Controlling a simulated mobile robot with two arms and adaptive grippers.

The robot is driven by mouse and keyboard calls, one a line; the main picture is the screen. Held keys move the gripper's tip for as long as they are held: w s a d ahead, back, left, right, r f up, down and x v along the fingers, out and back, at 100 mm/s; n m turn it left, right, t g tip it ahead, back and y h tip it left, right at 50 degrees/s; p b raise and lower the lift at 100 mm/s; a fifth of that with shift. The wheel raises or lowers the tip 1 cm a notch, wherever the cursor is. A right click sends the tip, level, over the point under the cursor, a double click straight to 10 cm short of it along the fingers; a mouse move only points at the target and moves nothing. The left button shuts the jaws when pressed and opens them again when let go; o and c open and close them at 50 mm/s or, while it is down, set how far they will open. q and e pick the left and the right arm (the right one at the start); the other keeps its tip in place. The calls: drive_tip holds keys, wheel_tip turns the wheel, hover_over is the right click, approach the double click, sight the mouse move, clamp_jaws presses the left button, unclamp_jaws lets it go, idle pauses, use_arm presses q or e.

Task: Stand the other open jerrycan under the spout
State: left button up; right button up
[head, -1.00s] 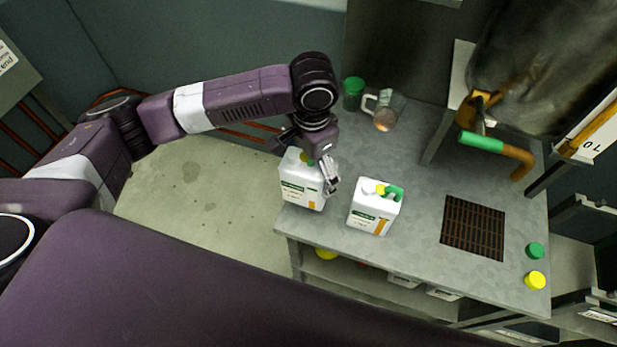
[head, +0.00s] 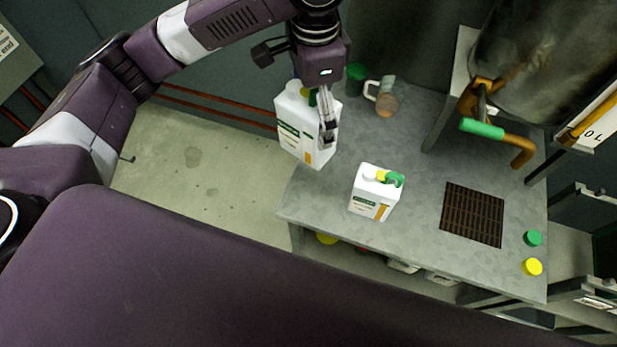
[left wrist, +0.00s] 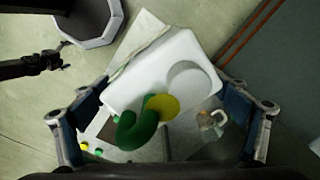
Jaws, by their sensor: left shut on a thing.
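My left gripper (head: 325,122) is shut on a white jerrycan (head: 300,130) with a label, a green handle and a yellow spot on top. It holds this can in the air over the bench's left end, slightly tilted in the picture. In the left wrist view the can (left wrist: 150,78) lies between the two fingers, green handle towards the camera. A second, similar white jerrycan (head: 367,200) stands upright on the bench, to the right. The orange-brown spout (head: 522,155) with a green-sleeved lever (head: 481,129) is at the right, near a dark grate (head: 473,215). My right gripper is not seen.
The grey bench (head: 420,190) has free room between the standing can and the grate. A green cup (head: 356,78) and a clear jug (head: 384,98) stand at the back. A green cap (head: 533,238) and a yellow cap (head: 532,267) lie at the right edge.

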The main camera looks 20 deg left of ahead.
use_arm(q)
drive_tip(key=shift+r+m, duration=0.1)
drive_tip(key=shift+m, duration=0.2)
drive_tip(key=shift+f, duration=0.25)
wheel_tip(320, 180, down, 20)
drive_tip(key=p, duration=0.1)
drive_tip(key=shift+r, duration=0.2)
drive_tip(key=o, duration=1.5)
drive_tip(key=shift+f, duration=0.15)
drive_tip(key=shift+o, duration=0.2)
drive_tip(key=r, duration=0.8)
drive_tip(key=r+b, duration=0.1)
drive_tip(key=r, duration=0.3)
drive_tip(key=shift+s+d+r, duration=0.15)
drive_tip(key=shift+s+d, duration=0.05)
drive_tip(key=shift+s, duration=0.1)
